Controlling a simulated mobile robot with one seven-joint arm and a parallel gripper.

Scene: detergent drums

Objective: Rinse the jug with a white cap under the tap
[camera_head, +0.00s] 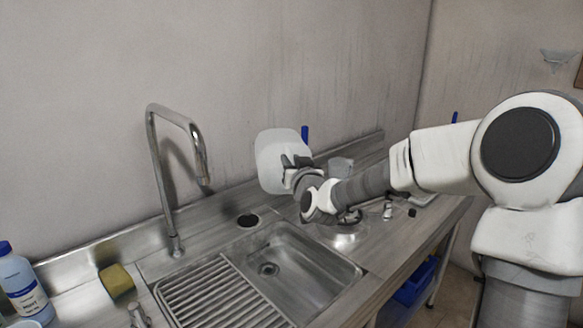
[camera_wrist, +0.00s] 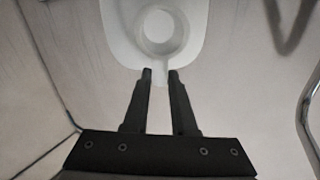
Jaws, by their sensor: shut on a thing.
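My gripper (camera_head: 290,168) is shut on a translucent white jug (camera_head: 278,150) and holds it up above the back of the sink counter. In the wrist view, the two black fingertips (camera_wrist: 160,75) close on a narrow part of the jug (camera_wrist: 118,35), with a pale round ring (camera_wrist: 160,28) just beyond them. I cannot tell whether that ring is the cap. The curved metal tap (camera_head: 160,165) stands at the left, its spout end left of the jug and apart from it. I see no water running. My fingers hide part of the jug in the head view.
The steel sink basin (camera_head: 312,268) lies below, with a ribbed drainboard (camera_head: 215,298) at its left. A yellow sponge (camera_head: 117,280) and a blue-capped bottle (camera_head: 22,285) are at the far left. Small items crowd the counter under my arm.

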